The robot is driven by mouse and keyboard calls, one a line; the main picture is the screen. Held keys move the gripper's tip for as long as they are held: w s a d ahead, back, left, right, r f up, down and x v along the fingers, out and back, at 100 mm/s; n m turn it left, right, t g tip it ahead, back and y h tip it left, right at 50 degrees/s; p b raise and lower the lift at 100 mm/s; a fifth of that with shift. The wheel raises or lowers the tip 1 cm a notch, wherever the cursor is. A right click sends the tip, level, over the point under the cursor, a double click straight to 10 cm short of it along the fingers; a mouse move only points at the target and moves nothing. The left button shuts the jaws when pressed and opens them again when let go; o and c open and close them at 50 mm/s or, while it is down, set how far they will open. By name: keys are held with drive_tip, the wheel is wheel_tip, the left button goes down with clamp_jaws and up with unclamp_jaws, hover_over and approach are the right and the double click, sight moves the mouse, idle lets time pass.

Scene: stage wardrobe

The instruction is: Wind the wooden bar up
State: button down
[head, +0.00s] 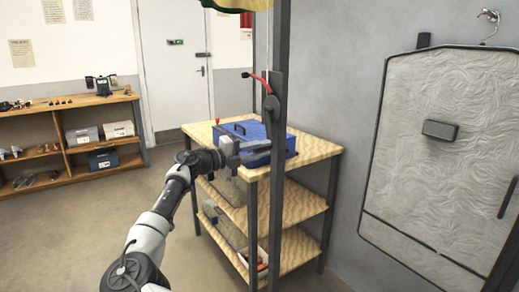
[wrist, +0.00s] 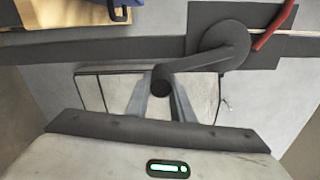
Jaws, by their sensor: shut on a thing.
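A dark upright post (head: 279,190) stands in front of the wooden shelf unit in the head view. It carries a dark winch plate (head: 272,90) with a red lever (head: 258,79). In the wrist view, the winch's grey crank arm (wrist: 205,59) runs from its round hub to a dark knob (wrist: 162,78). My gripper (wrist: 163,90) is shut on that crank knob, its fingers on either side. My gripper also shows beside the post in the head view (head: 262,146), below the winch plate. The wooden bar is not in view.
A blue toolbox (head: 243,130) stands on the shelf unit (head: 320,150) close behind my gripper. Green and yellow cloth (head: 237,4) hangs at the top. A wall panel (head: 440,150) is at right. A workbench (head: 70,101) is at left. The floor (head: 100,215) at left is clear.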

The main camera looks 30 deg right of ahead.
drive_tip(key=shift+w+d+r, duration=0.25)
drive_tip(key=shift+w+r, duration=0.1)
drive_tip(key=shift+r, duration=0.15)
drive_tip(key=c, duration=1.7)
unclamp_jaws()
drive_tip(key=shift+d, duration=0.1)
drive_tip(key=shift+o, duration=0.7)
drive_tip(key=shift+w+f, duration=0.15)
drive_tip(key=shift+d, duration=0.1)
drive_tip(key=shift+f, duration=0.1)
drive_tip(key=shift+a+f, duration=0.1)
drive_tip(key=shift+a, duration=0.3)
drive_tip(key=a+p, duration=0.1)
drive_tip(key=a, duration=1.6)
drive_tip(key=shift+s+a+t, duration=0.25)
drive_tip(key=shift+a+t, duration=0.05)
drive_tip(key=shift+f, duration=0.1)
